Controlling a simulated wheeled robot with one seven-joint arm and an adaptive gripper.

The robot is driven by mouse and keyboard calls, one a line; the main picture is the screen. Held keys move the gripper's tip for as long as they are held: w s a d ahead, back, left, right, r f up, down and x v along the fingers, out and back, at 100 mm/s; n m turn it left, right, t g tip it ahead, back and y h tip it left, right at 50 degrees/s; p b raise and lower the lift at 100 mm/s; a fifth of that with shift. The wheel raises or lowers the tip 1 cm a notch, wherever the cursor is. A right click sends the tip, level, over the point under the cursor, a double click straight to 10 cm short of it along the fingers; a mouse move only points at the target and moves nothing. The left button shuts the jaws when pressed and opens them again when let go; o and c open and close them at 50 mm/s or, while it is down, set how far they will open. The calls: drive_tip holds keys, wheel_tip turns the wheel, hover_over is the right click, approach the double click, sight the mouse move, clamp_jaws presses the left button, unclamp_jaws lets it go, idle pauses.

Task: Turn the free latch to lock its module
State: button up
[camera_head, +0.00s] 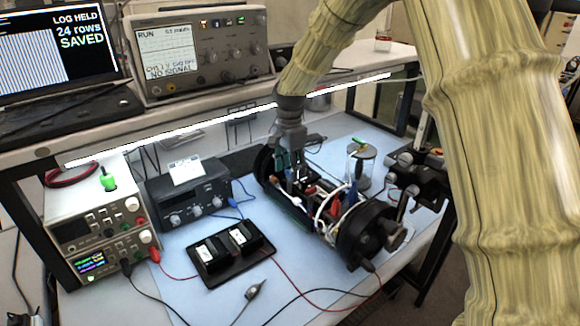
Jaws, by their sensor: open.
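The cylinder (358,236) lies on the blue mat, running from upper left to lower right, with dark round end caps and an open upper side. Inside it are wires, a red part (333,212), white loops and blue parts. My gripper (291,182) points down into the cylinder's far left part, its jaws open. Its fingertips are close to the parts there; I cannot tell whether they touch. The latches and their modules are too small and partly hidden by my gripper, so I cannot tell which latch is free or how it is turned.
A black tray (262,256) with two black-and-white blocks lies left of the cylinder. A power supply (95,232) and a dark instrument (190,200) stand further left. Cables cross the front mat (200,300).

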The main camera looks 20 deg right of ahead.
drive_tip(key=shift+w+f, duration=0.4)
drive_tip(key=shift+f, duration=0.05)
drive_tip(key=shift+s+r, duration=0.25)
drive_tip(key=shift+s, duration=0.05)
drive_tip(key=c, duration=0.7)
drive_tip(key=shift+w+f, duration=0.1)
drive_tip(key=c, duration=0.3)
